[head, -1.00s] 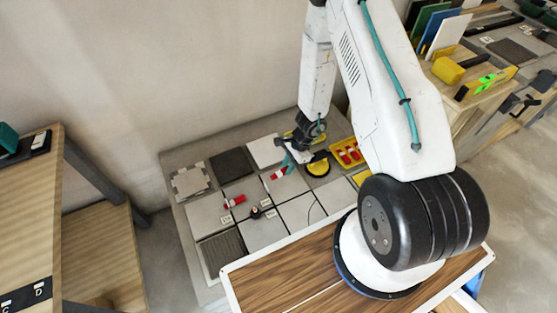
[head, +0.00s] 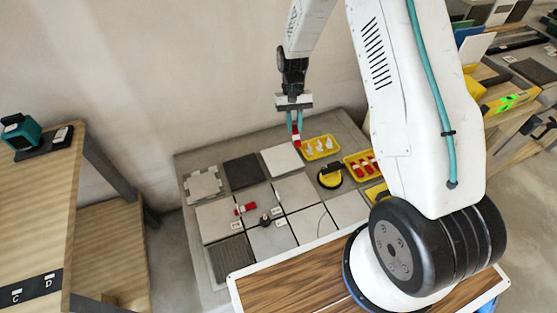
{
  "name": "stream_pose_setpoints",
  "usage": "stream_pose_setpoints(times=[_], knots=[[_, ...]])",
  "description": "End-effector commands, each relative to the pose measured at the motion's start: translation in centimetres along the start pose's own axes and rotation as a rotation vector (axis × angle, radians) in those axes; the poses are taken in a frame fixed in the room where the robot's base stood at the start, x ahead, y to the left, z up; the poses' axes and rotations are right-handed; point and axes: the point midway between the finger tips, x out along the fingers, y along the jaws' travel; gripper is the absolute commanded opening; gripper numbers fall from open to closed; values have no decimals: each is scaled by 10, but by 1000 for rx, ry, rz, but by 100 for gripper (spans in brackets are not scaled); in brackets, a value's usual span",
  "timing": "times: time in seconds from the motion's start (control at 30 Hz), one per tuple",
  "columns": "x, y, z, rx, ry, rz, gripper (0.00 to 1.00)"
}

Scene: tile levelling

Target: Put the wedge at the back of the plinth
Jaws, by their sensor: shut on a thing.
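A red wedge (head: 297,139) hangs between the teal fingertips of my gripper (head: 295,127). The gripper points down and is shut on it, near the back edge of the grey plinth (head: 190,160), beside the white tile (head: 282,160). I cannot tell whether the wedge touches the surface. A second red wedge (head: 246,209) lies across a tile joint at the middle left. More red wedges lie in a yellow tray (head: 350,160) at the right.
A yellow tray of white clips (head: 306,155) stands just right of my gripper. A yellow and black suction cup (head: 330,176) is in front of it. A dark knob (head: 265,220) stands on the tiles. A wall is close behind the plinth.

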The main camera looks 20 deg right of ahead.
Motion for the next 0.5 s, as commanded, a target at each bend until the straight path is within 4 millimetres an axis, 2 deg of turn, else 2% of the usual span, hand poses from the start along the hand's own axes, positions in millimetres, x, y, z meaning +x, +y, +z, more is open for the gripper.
stream_pose_setpoints(times=[0.03,0.27,0.5], knots=[[-1,12,-3,53,-1,-22,0],[22,43,-18,458,-5,-190,0],[50,84,-46,1074,-6,-444,0]])
